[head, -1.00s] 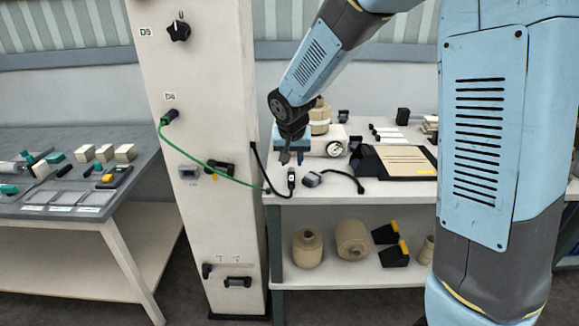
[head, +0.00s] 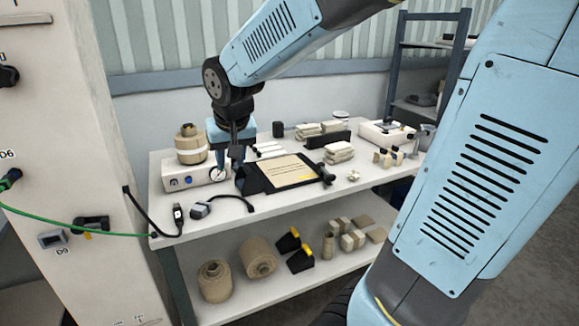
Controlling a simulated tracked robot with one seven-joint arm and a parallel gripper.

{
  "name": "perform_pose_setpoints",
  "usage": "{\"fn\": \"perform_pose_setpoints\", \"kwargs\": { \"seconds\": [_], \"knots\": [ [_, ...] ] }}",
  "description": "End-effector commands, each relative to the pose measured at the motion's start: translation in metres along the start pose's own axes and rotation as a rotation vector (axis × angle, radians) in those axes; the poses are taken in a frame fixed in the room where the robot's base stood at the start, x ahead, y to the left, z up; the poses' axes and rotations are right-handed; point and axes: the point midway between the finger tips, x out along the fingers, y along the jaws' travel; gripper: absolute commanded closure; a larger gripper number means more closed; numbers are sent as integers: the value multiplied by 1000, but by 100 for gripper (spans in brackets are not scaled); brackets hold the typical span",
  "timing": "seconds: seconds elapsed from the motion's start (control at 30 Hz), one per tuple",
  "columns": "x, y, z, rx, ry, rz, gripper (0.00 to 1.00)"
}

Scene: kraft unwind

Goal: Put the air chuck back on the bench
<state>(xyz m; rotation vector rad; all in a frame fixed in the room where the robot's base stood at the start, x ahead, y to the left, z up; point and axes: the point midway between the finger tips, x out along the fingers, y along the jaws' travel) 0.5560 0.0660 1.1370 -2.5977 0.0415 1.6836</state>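My gripper (head: 232,158) points down over the bench (head: 205,232), just in front of the round gauge of a white box. Dark parts show around its blue fingers; I cannot tell whether it holds anything. I cannot identify the air chuck for certain. A small black fitting (head: 178,214) on a black hose lies at the bench's front left. Beside it lies a grey-headed piece (head: 200,210) with a black cable. Both are apart from my gripper.
The white box (head: 182,182) with blue knobs and a tan spool stand behind and left of my gripper. A black-edged board (head: 284,172) lies to the right. A green hose (head: 80,226) hangs from the column at left.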

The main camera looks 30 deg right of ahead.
Motion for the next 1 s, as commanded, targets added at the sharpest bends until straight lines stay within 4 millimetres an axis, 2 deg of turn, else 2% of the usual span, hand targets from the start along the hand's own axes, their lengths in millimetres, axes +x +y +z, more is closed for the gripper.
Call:
{"fn": "perform_pose_setpoints", "kwargs": {
  "seconds": [0.03,0.1,0.3,0.5,0.6,0.77,1.0],
  "knots": [
    [-14,12,9,6,10,-2,64],
    [-29,25,22,2,17,-3,64],
    [-66,56,65,-12,38,-4,64],
    [-91,73,106,-33,59,-2,64],
    [-98,74,120,-43,67,-1,64],
    [-102,72,131,-52,71,1,64],
    [-102,73,132,-54,70,1,64]
  ]
}}
